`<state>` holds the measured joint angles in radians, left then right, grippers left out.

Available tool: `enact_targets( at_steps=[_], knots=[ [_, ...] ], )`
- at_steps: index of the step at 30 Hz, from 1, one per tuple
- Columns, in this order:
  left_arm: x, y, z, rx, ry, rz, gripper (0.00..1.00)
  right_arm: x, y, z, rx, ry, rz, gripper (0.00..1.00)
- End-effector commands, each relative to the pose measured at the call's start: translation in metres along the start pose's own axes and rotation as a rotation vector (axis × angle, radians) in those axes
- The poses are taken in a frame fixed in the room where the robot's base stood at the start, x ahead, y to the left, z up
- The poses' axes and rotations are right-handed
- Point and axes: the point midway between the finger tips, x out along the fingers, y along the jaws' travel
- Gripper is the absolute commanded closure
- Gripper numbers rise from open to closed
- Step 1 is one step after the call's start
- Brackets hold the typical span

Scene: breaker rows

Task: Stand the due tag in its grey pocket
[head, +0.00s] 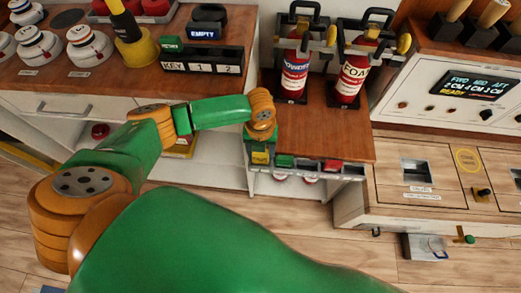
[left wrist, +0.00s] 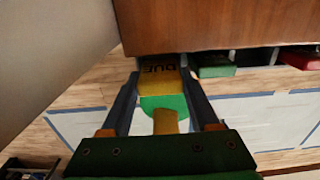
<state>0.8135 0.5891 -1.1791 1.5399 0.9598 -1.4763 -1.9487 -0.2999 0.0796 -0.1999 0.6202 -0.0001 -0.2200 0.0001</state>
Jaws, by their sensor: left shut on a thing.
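The yellow due tag (head: 260,158) is at the left end of a row of grey pockets (head: 308,170) on the front edge of the wooden counter. In the left wrist view the tag (left wrist: 159,74) shows its dark DUE lettering between the two dark fingers of my left gripper (left wrist: 160,88). The gripper is shut on the tag. The tag's far end meets the leftmost pocket's place under the counter edge; I cannot tell how deep it sits. In the head view my wrist hides most of the fingers. My right gripper is not in view.
A green tag (head: 284,161) and a red tag (head: 332,165) stand in neighbouring pockets to the right. Two fire extinguishers (head: 295,72) stand at the back of the counter (head: 320,135). A key box (head: 203,65) sits on the left worktop. The counter's front middle is clear.

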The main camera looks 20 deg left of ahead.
Motion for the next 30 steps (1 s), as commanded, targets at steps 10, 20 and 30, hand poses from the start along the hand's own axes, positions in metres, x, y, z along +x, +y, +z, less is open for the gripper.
enact_targets(
  at_steps=[10,20,30],
  knots=[
    [-0.0001,-0.0001,0.0000,0.000,0.000,0.000,0.91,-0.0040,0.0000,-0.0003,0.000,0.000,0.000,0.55],
    [-0.0015,0.0001,0.0000,0.000,0.000,0.000,0.91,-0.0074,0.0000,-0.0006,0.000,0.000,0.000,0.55],
    [-0.0002,0.0002,0.0000,0.000,0.000,0.000,0.91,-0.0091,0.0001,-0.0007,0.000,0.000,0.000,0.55]
  ],
)
